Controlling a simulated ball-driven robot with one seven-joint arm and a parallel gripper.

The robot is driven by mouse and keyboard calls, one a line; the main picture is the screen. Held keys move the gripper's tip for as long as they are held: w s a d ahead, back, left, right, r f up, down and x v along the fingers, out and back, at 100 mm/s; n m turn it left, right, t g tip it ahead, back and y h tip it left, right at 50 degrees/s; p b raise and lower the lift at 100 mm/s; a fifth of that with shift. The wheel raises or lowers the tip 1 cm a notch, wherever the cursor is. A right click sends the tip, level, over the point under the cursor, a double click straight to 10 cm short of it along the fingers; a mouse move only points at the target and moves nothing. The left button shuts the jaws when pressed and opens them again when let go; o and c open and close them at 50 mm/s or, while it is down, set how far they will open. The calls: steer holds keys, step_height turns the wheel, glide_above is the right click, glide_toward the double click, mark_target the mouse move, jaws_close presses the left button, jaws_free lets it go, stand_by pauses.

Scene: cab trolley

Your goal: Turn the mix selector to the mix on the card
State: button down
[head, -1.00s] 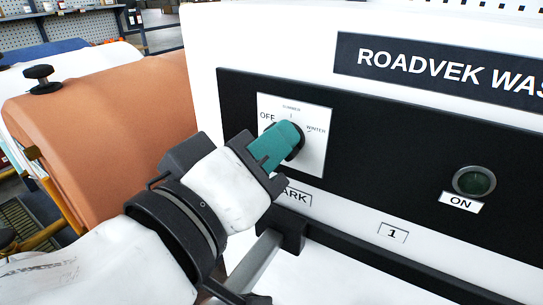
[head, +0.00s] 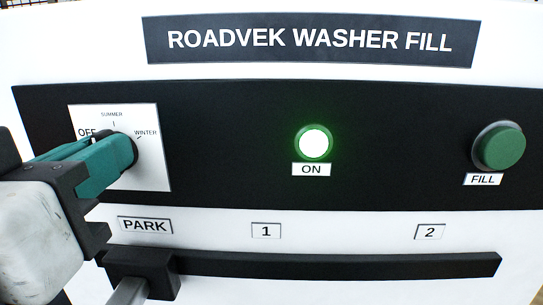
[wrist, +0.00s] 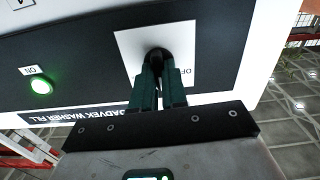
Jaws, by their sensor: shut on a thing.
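The mix selector (head: 131,150) is a dark knob on a white plate (head: 157,175) at the left of the black panel. The plate reads OFF at left, SUMMER at top and WINTER at right. My gripper (head: 122,154) comes from the left, its teal fingers shut on the knob. In the wrist view the knob (wrist: 157,55) sits between the fingertips. The fingers cover most of the knob, so I cannot tell which mark it points to. No card naming a mix is in view.
The ON lamp (head: 314,143) glows green. A green FILL button (head: 503,147) is at the right. Below runs a dark rail (head: 340,265) under PARK, 1 and 2 labels, with a dark block (head: 142,270) at PARK, just beneath my gripper.

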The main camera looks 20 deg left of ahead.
steer(key=shift+f, duration=0.1)
stand_by(0.3)
steer(key=c, duration=1.2)
jaws_free()
steer(key=shift+o, duration=0.2)
steer(key=b+v, duration=0.1)
steer(key=v, duration=0.9)
steer(key=shift+s+b, duration=0.35)
steer(key=shift+s, duration=0.05)
steer(key=shift+s, duration=0.1)
